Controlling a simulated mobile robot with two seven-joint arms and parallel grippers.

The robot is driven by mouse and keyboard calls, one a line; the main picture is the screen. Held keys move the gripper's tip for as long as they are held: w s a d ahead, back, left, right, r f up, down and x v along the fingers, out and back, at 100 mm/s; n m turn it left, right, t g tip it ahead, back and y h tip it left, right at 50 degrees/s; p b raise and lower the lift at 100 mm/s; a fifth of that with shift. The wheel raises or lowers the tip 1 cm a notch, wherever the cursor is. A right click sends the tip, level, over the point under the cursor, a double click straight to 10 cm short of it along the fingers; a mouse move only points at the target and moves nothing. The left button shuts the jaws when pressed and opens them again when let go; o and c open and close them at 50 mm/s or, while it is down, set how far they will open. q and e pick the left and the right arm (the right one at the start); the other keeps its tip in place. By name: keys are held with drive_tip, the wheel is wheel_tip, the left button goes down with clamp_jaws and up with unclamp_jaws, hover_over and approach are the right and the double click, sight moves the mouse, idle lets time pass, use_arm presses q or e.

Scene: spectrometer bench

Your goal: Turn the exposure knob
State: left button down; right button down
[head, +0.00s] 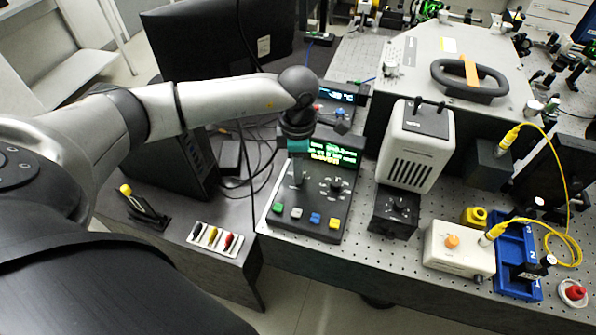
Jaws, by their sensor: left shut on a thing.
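A dark control box (318,222) with a lit green-text screen (333,156) stands at the front left of the perforated bench. Its right-hand knob (337,187) shows, with pale marks around it. The labels are too small to read, so I take the gripped knob as the exposure knob by position only. My right gripper is not in view.
Several coloured buttons (297,212) line the box's front. A white lamp housing (414,145) stands to its right, and a cream box with an orange knob (459,248) is farther right. A second small display unit (343,97) sits behind. Loose black cables lie to the left.

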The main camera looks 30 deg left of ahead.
use_arm(q)
drive_tip(key=shift+m+b, duration=0.95)
drive_tip(key=shift+m, duration=0.75)
drive_tip(key=c, duration=0.7)
unclamp_jaws()
wheel_tip(320, 180, up, 15)
drive_tip(key=shift+r, duration=0.15)
